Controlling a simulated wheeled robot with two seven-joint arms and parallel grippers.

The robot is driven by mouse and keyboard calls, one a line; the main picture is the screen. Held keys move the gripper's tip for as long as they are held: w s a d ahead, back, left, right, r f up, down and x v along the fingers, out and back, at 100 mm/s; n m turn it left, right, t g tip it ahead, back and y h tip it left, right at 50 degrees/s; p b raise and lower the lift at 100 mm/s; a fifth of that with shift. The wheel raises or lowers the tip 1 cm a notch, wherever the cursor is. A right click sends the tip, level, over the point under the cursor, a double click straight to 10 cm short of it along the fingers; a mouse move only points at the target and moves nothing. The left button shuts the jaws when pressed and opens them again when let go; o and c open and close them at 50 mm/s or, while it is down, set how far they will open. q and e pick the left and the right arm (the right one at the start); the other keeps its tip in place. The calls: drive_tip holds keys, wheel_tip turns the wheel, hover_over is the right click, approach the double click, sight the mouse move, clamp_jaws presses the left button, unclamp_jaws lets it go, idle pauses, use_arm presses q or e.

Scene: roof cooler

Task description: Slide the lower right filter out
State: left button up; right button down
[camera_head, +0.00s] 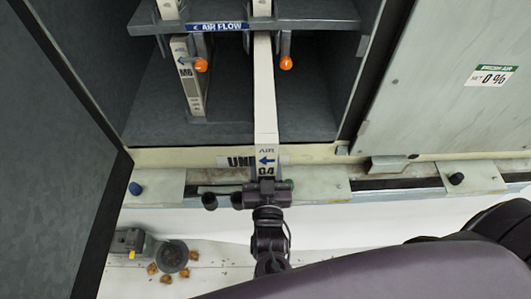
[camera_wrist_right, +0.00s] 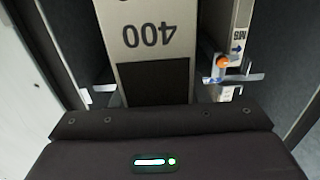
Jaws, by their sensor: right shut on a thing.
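The lower right filter (camera_head: 265,100) is a long, narrow, cream-coloured frame with an arrow label at its front end. It runs out from under the shelf, and its front end reaches over the cabinet's front sill. Its rear part is hidden under the shelf. In the right wrist view the filter (camera_wrist_right: 150,35) shows an upside-down "400" and a dark panel. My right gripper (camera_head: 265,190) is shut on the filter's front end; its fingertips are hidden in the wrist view. My left gripper is not in view.
Another filter (camera_head: 190,85), marked M6, stands to the left. Orange-tipped latches (camera_head: 201,65) (camera_head: 286,63) hang beneath the shelf (camera_head: 300,20). The open door (camera_head: 60,150) is at left, a closed panel (camera_head: 450,90) at right. The white floor (camera_head: 340,235) in front is mostly clear.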

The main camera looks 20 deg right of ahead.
drive_tip(key=v, duration=1.2)
drive_tip(key=shift+r, duration=0.2)
drive_tip(key=shift+s+f, duration=0.1)
drive_tip(key=shift+s, duration=0.1)
